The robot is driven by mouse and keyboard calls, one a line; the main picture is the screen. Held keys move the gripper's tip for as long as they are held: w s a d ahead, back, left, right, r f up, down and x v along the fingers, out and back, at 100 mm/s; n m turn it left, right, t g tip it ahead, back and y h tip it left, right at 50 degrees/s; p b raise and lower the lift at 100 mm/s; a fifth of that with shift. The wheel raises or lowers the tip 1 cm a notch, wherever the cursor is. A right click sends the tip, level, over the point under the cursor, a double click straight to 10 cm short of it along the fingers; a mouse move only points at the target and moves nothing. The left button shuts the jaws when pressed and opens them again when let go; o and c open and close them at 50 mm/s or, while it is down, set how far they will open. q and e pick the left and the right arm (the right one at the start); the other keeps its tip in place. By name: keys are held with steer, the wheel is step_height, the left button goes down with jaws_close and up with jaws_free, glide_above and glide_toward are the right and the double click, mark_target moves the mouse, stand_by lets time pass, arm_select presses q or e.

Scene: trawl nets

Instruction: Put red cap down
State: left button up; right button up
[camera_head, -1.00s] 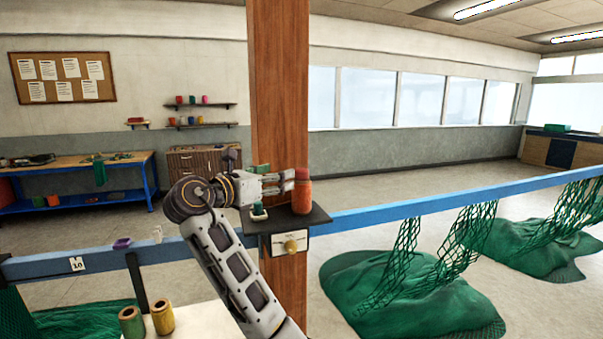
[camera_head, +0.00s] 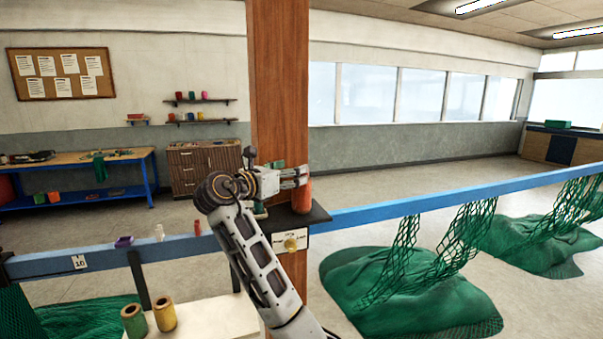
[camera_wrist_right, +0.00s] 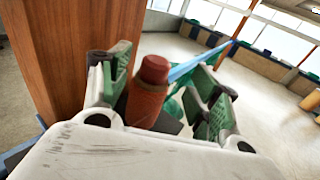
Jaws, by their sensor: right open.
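An orange-red bottle (camera_head: 303,195) stands upright on a small dark shelf (camera_head: 318,215) on the wooden post. In the right wrist view the bottle (camera_wrist_right: 146,108) shows a darker red cap (camera_wrist_right: 153,70) at its top. My right gripper (camera_head: 292,177) is at the bottle's upper part, and hides its top in the head view. In the wrist view the right gripper (camera_wrist_right: 165,80) is open, with its green-padded fingers on either side of the bottle and cap. Whether a finger touches them is unclear. My left gripper is not in view.
The wooden post (camera_head: 280,80) rises close beside the gripper. A blue rail (camera_head: 420,202) runs across, carrying small purple (camera_head: 123,241), white (camera_head: 159,233) and red (camera_head: 197,228) items at left. Two spools (camera_head: 165,314) stand on a pale surface (camera_head: 225,318). Green nets (camera_head: 420,280) lie at right.

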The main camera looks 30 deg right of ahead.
steer(key=p+x, duration=0.1)
steer(key=x, duration=0.2)
steer(key=shift+w+r, duration=0.1)
steer(key=shift+w, duration=0.1)
steer(key=shift+p+x, duration=0.35)
steer(key=shift+x, duration=0.5)
steer(key=c, duration=1)
